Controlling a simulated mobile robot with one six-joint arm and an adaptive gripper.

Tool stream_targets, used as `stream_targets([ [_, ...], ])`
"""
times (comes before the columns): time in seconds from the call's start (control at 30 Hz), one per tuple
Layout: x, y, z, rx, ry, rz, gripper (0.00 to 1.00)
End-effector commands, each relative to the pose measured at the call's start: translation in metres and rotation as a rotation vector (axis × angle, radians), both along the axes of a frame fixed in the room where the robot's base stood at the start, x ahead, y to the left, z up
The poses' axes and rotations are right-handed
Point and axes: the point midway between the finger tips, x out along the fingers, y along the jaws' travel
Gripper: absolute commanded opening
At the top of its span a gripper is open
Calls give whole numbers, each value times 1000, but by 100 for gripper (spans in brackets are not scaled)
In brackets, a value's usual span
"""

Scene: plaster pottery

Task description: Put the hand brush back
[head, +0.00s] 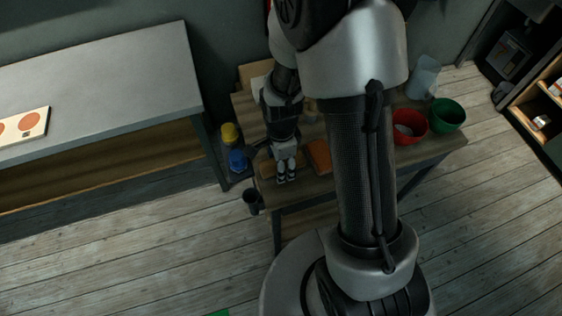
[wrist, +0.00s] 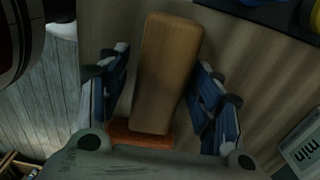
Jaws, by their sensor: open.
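A tan wooden block with rounded edges, which looks like the hand brush (wrist: 167,70), lies between my fingers in the wrist view. A reddish-brown strip shows at its near end; I cannot tell whether it belongs to the brush. My gripper (wrist: 162,68) is open, one finger on each side of the block, with gaps visible on both sides. In the head view my gripper (head: 286,177) points down over the left part of the wooden worktable (head: 436,148). The brush is largely hidden there by my gripper.
An orange-brown piece (head: 319,155) lies right of my gripper. A red bucket (head: 410,126), a green bucket (head: 447,115) and a clear jug (head: 423,77) stand at the right. Yellow (head: 229,134) and blue (head: 237,160) containers and a dark cup (head: 253,200) are at the left. A grey bench (head: 110,80) stands further left.

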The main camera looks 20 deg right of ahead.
Motion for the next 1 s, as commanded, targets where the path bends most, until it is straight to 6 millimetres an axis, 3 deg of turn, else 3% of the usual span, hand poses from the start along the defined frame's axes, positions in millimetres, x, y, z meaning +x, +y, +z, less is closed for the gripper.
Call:
stream_targets([
  [0.27,0,0,13,0,-2,0,59],
  [0.7,1,0,103,0,-4,0,59],
  [1.0,-1,0,137,0,-18,51,59],
])
